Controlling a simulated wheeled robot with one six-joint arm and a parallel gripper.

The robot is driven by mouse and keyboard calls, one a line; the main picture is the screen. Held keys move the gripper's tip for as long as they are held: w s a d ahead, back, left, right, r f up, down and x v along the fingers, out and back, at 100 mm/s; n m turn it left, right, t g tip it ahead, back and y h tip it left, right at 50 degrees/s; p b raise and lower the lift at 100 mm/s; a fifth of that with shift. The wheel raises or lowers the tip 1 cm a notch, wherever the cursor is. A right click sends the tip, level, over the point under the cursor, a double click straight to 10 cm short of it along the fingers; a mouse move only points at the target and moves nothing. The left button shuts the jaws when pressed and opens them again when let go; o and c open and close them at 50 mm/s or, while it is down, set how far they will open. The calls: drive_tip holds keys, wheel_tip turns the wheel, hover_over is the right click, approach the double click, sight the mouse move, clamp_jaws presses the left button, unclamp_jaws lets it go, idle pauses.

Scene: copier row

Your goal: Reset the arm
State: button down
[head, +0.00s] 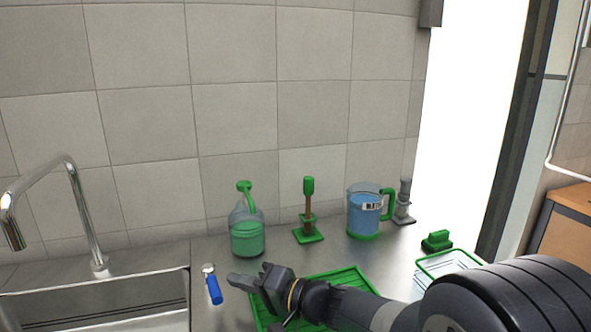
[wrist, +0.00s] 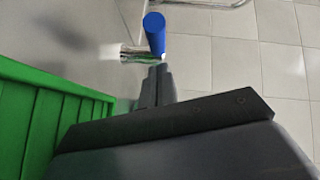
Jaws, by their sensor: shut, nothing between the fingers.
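My gripper (head: 240,279) is in the lower middle of the head view, above the steel counter and the left part of a green tray. My arm reaches in from the lower right. In the wrist view the fingers (wrist: 157,82) are together with nothing between them. A blue-handled tool (head: 213,287) with a metal end lies on the counter just left of the fingertips. Its blue handle (wrist: 154,33) shows just beyond the fingertips in the wrist view, apart from them as far as I can tell.
A sink (head: 100,309) with a tall faucet (head: 84,215) is at left. Along the wall stand a green bottle (head: 247,238), a brush on a stand (head: 308,209) and a blue jug (head: 364,213). The green tray (head: 350,275) lies under my arm; a green-rimmed basket (head: 447,263) is at right.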

drive_tip(key=shift+w+d+r+p, duration=0.15)
drive_tip(key=shift+w+p, duration=0.25)
drive_tip(key=shift+p, duration=0.65)
drive_tip(key=shift+w+d+r+p, duration=0.1)
drive_tip(key=shift+w+d+p, duration=0.25)
drive_tip(key=shift+p, duration=0.65)
drive_tip(key=w+n+g+p, duration=0.1)
drive_tip(key=g+p, duration=0.1)
drive_tip(key=p, duration=0.1)
drive_tip(key=shift+w+y, duration=0.1)
drive_tip(key=shift+y, duration=0.2)
drive_tip(key=shift+w+f+n+g+p, duration=0.2)
drive_tip(key=shift+n+g+p, duration=0.25)
drive_tip(key=shift+p, duration=0.3)
